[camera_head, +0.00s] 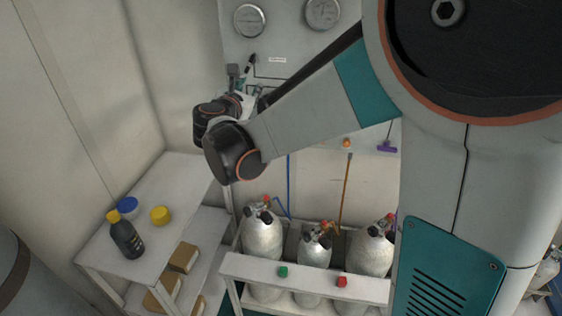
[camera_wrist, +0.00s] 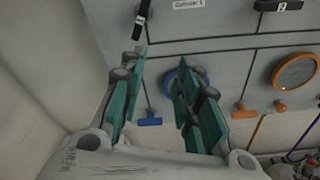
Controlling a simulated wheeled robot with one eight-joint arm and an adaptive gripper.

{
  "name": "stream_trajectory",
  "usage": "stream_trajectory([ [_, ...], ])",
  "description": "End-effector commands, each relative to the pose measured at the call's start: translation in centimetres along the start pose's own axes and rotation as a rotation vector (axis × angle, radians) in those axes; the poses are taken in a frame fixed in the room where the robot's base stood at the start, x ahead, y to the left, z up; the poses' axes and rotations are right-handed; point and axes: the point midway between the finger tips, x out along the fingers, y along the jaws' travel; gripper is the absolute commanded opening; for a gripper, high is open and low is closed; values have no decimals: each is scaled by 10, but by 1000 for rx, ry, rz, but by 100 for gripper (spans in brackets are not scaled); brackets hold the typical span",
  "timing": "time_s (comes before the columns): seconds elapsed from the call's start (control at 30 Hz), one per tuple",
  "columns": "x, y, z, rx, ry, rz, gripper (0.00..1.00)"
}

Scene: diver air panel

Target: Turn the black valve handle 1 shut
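Black valve handle 1 (camera_wrist: 142,19) is at the top of the wrist view, left of the "Cylinder 1" label. It is slightly tilted from upright, roughly in line with the dark vertical line below it. It also shows small in the head view (camera_head: 250,61). My gripper (camera_wrist: 159,68) has its teal fingers spread, with nothing between them. The fingertips appear below the handle in the wrist view; I cannot tell the remaining distance. In the head view my gripper (camera_head: 241,84) is partly hidden by my arm, close to the panel.
The panel (camera_wrist: 225,28) carries another black handle marked 2 (camera_wrist: 280,5), a blue ring (camera_wrist: 173,84) partly behind a finger, and an orange-rimmed round part (camera_wrist: 295,71). Blue (camera_wrist: 150,121) and orange (camera_wrist: 243,112) T-handles sit lower. A shelf (camera_head: 182,181) and cylinder rack (camera_head: 310,279) stand below.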

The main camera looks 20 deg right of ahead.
Motion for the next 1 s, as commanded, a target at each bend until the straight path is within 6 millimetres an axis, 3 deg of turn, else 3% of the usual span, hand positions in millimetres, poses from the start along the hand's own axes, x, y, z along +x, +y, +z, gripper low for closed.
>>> stream_trajectory([
  [0.07, 3, -6, -13, 67, 44, 5, 30],
  [0.27, -6, -36, -26, 290, 135, -40, 30],
  [1.0, -75, -144, -77, 978, 318, -305, 30],
])
